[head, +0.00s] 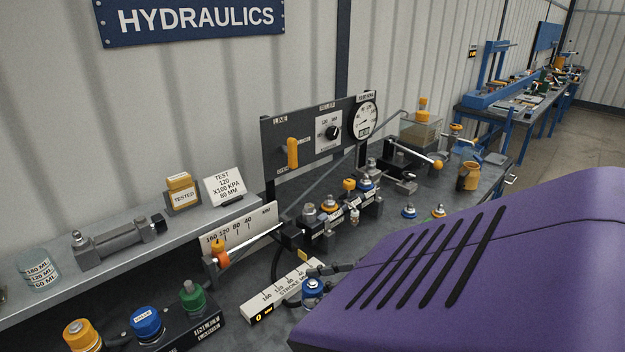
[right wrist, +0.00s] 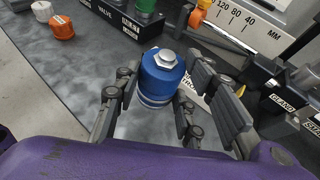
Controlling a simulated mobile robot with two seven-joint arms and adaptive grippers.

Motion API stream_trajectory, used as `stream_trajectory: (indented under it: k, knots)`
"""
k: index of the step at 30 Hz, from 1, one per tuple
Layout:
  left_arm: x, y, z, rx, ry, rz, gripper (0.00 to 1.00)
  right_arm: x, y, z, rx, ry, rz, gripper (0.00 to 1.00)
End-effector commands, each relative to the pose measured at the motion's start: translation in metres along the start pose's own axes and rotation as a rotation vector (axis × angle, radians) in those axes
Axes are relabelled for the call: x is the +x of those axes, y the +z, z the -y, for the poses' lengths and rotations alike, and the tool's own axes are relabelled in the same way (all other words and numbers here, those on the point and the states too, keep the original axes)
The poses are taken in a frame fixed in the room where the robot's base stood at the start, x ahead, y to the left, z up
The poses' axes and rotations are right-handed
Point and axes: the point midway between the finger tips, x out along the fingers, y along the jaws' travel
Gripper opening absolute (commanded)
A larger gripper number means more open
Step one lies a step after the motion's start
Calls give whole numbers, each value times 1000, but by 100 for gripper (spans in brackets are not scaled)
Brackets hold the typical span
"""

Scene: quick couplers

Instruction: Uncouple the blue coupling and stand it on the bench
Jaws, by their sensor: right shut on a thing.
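The blue coupling (head: 313,288) has a silver hex top and shows at the lower middle of the head view, beside the stroke scale. It also shows in the right wrist view (right wrist: 161,80), looking close to upright. My right gripper (head: 322,277) is shut on it, with dark fingers on both sides of its body in the right wrist view (right wrist: 155,88). The coupling's lower end is partly hidden, and I cannot tell whether it touches the bench. My left gripper is not in view.
A block with yellow, blue and green caps (head: 193,297) stands at the lower left. The stroke scale (head: 280,292) lies close to the coupling. The manifold (head: 335,216) and its lever are behind. Small blue (head: 408,211) and orange (head: 439,210) fittings stand on the bench.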

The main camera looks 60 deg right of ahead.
Motion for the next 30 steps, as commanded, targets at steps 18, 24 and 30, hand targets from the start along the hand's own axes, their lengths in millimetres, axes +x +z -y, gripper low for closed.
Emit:
stream_trajectory:
  k: [18,24,30]
  knots:
    - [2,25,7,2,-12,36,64,20,-50,-1,-2,0,-4,0]
    - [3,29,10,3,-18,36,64,27,-66,-1,-4,-1,-4,0]
    - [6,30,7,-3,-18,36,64,29,-70,-1,-8,-1,0,0]
